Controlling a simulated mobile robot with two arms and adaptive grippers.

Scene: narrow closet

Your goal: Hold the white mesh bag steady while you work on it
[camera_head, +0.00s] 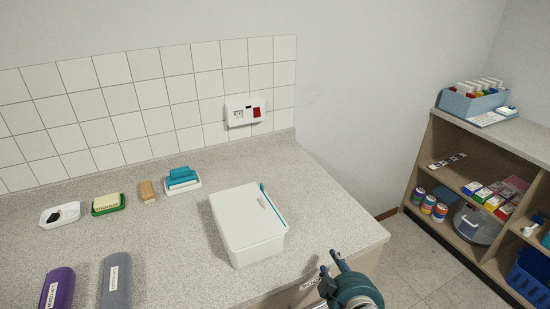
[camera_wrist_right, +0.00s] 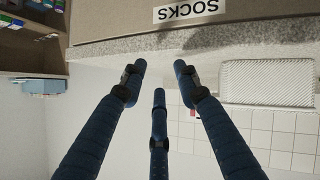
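I see no white mesh bag in either view. A white lidded box (camera_head: 247,226) stands on the speckled counter (camera_head: 330,220). A white ribbed surface (camera_wrist_right: 268,83) at the right of the right wrist view may be this box. My right gripper (camera_head: 333,266) is in front of the counter's front edge, right of and nearer than the box. In the right wrist view its fingers (camera_wrist_right: 159,76) are spread, with nothing between them. My left gripper is in neither view.
A SOCKS label (camera_wrist_right: 188,10) is on the counter's front. Purple (camera_head: 57,290) and grey (camera_head: 116,280) rolls lie at front left. Small dishes line the back, including one with blue sponges (camera_head: 182,179). A stocked shelf unit (camera_head: 440,150) stands right, across open floor.

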